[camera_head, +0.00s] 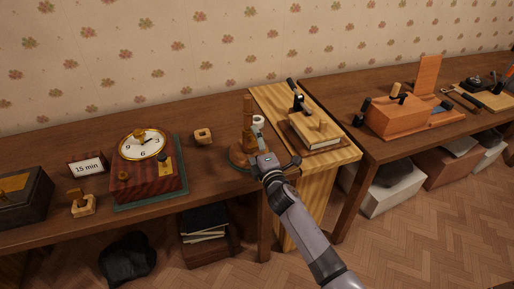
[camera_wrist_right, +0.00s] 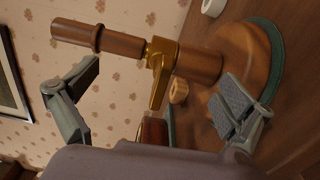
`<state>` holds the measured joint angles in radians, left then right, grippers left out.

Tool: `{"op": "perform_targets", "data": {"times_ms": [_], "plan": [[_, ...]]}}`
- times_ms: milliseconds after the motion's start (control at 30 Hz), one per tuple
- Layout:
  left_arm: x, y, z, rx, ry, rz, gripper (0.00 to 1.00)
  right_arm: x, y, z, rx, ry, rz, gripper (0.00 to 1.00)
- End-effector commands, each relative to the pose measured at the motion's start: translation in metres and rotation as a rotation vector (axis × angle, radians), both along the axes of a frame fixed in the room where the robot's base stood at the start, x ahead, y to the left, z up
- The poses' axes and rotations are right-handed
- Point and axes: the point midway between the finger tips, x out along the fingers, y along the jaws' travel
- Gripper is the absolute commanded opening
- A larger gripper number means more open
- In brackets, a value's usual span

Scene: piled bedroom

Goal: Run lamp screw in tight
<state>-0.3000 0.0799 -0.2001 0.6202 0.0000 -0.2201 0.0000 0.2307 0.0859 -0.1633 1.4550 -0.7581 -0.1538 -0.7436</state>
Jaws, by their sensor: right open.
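The wooden lamp stand (camera_head: 247,128) rises from a round base (camera_head: 236,157) at the right end of the brown desk. In the right wrist view a brass screw (camera_wrist_right: 159,77) with a flat lever sits at the joint between the lamp's post (camera_wrist_right: 198,63) and its upper wooden arm (camera_wrist_right: 120,41). My right gripper (camera_head: 266,163) is in front of the stand. It is open in the right wrist view (camera_wrist_right: 155,104), its fingers wide apart on either side of the brass lever, with no contact visible. My left gripper is out of view.
A clock box (camera_head: 150,175), a timer sign (camera_head: 89,166) and small wooden blocks (camera_head: 203,136) stand left of the lamp. A lighter side table (camera_head: 345,153) with a book press (camera_head: 316,133) adjoins on the right.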

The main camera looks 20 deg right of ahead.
Motion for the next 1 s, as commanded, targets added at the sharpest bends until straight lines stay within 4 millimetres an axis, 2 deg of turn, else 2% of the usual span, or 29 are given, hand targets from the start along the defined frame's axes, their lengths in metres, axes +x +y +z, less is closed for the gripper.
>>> {"op": "perform_targets", "data": {"times_ms": [367,1000], "plan": [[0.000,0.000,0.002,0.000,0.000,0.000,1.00,-0.005,0.000,0.000,0.001,0.000,0.000,1.00],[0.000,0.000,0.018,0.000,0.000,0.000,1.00,-0.066,-0.002,0.000,0.001,0.001,-0.001,1.00]]}}
